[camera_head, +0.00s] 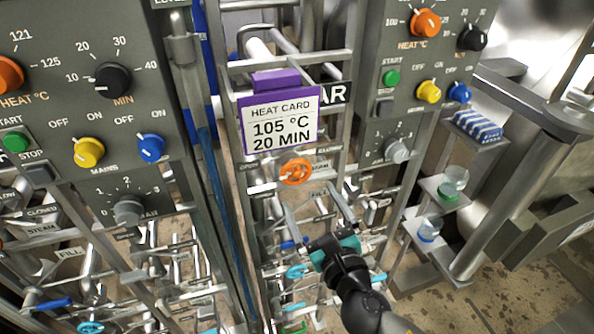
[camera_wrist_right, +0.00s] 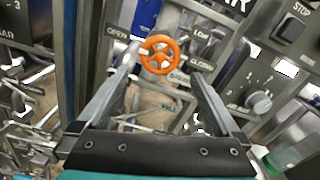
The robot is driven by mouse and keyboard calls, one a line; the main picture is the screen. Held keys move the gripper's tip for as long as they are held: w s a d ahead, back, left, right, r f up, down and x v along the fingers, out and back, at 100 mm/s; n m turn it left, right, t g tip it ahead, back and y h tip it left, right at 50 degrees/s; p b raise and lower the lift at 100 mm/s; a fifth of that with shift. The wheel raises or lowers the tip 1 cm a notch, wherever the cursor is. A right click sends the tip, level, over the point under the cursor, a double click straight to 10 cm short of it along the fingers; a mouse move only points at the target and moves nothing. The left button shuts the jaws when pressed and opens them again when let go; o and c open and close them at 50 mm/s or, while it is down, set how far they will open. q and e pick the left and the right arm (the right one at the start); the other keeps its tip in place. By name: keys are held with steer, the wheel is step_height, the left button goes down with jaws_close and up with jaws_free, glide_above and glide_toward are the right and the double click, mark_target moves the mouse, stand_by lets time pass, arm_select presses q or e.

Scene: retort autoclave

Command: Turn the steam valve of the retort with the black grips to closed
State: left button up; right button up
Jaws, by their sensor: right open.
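An orange steam valve wheel (camera_head: 297,171) sits on the pipe frame below the purple-edged heat card. A white bar juts from its left side. An OPEN label is at its left and a CLOSED label at its upper right. The wheel also shows in the right wrist view (camera_wrist_right: 160,55), ahead of the fingertips. My right gripper (camera_head: 312,207) is open and empty, its two fingers pointing up toward the wheel from below, apparently apart from it. I cannot make out black grips on either retort. My left gripper is not in view.
A heat card (camera_head: 280,123) reads 105 °C, 20 MIN. A control panel (camera_head: 80,125) stands at left and another (camera_head: 399,80) right of the card. Pipes and blue-handled valves (camera_head: 297,271) crowd below. Small shelves (camera_head: 449,192) hold jars at right.

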mark_target(298, 177)
steer(key=x, duration=0.9)
steer(key=shift+f, duration=0.1)
steer(key=shift+c, duration=0.4)
steer(key=c, duration=1.1)
